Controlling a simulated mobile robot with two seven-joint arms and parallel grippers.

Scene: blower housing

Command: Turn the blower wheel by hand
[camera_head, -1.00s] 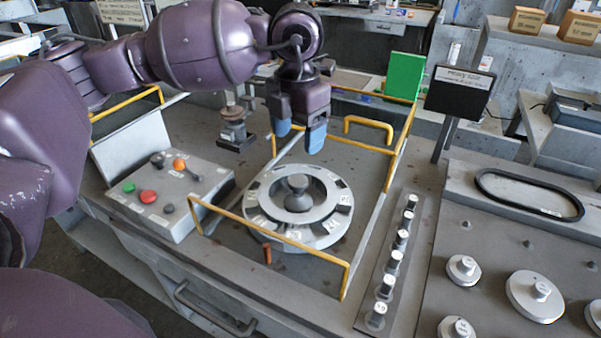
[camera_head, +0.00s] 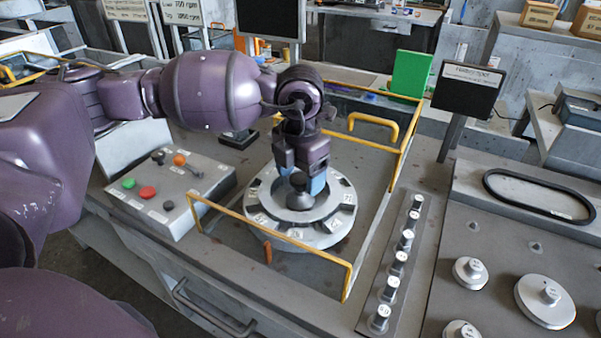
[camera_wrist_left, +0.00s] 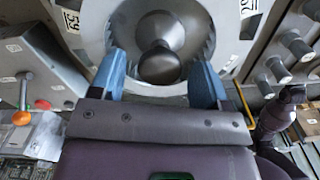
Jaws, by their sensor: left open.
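The blower wheel (camera_head: 262,222) is a grey ring with dark slots and number labels, lying flat inside a yellow-railed bay. Its dark grey centre knob (camera_head: 299,199) stands up in the middle. My left gripper (camera_head: 303,186) points down over the wheel, its blue fingers just behind and around the knob in the head view. In the left wrist view the two open fingers (camera_wrist_left: 159,82) lie on either side of the lower part of the knob (camera_wrist_left: 160,52), with gaps. Contact with the wheel cannot be told. My right gripper is not in the head view.
A yellow rail (camera_head: 300,246) runs along the bay's front and sides. A control box (camera_head: 172,192) with coloured buttons stands to the left. A strip of several knobs (camera_head: 402,257) lies to the right, with round weights beyond. A dark sign (camera_head: 467,89) stands behind.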

